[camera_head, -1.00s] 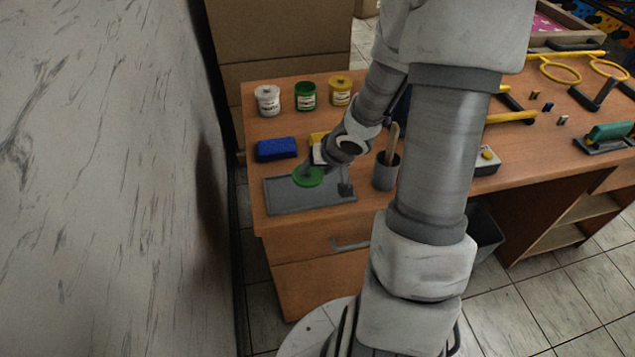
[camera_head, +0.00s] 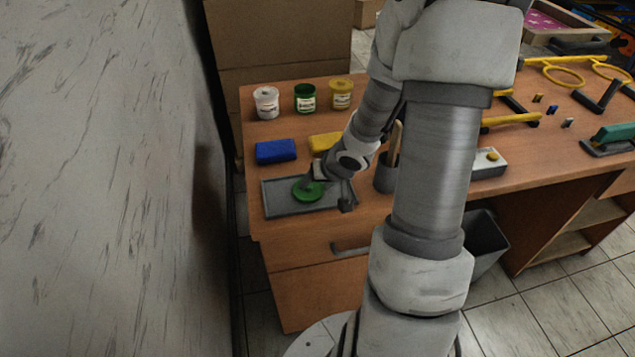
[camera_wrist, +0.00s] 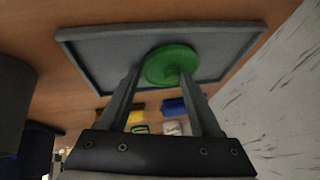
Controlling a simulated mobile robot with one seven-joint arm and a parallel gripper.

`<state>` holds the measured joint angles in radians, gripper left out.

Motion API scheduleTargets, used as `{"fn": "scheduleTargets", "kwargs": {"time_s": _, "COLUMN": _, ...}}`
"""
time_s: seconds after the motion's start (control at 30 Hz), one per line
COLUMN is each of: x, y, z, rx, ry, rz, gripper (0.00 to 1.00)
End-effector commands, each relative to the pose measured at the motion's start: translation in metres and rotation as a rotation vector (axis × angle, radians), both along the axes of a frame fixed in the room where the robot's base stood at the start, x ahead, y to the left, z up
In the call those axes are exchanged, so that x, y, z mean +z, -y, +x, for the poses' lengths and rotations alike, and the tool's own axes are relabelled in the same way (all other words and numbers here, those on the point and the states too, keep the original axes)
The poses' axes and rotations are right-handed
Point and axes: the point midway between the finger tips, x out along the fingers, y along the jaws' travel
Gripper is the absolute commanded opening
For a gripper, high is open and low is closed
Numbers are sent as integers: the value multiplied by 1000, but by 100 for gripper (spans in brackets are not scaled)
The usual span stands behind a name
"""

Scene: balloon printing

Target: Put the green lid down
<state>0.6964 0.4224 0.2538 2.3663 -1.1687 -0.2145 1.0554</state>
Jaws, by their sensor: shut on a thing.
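The green lid (camera_head: 308,191) is a round disc over the grey tray (camera_head: 275,204) on the wooden desk. In the wrist view the lid (camera_wrist: 168,65) is between my fingertips, with the tray (camera_wrist: 105,47) behind it. My gripper (camera_head: 314,180) is shut on the lid. The lid is at or just above the tray floor; I cannot tell whether it touches. The wrist hides part of the tray's right end.
White (camera_head: 266,102), green (camera_head: 305,98) and yellow (camera_head: 341,95) jars stand at the back. A blue block (camera_head: 276,151) and a yellow block (camera_head: 325,142) lie behind the tray. A dark cup (camera_head: 386,175) stands right of it.

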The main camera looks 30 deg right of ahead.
Motion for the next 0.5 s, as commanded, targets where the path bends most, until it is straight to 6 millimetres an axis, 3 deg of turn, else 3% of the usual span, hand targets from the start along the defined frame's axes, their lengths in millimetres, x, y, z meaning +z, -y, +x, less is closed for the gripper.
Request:
{"fn": "scheduleTargets", "kwargs": {"time_s": 0.1, "x": -1, "y": 0, "z": 0, "rx": 0, "ry": 0, "rz": 0, "gripper": 13}}
{"fn": "scheduleTargets", "kwargs": {"time_s": 0.13, "x": -1, "y": 0, "z": 0, "rx": 0, "ry": -1, "rz": 0, "gripper": 66}}
{"fn": "scheduleTargets", "kwargs": {"time_s": 0.3, "x": -2, "y": 0, "z": 0, "rx": -1, "ry": -1, "rz": 0, "gripper": 95}}
{"fn": "scheduleTargets", "kwargs": {"time_s": 0.5, "x": -2, "y": 2, "z": -1, "rx": -5, "ry": -4, "rz": -2, "gripper": 95}}
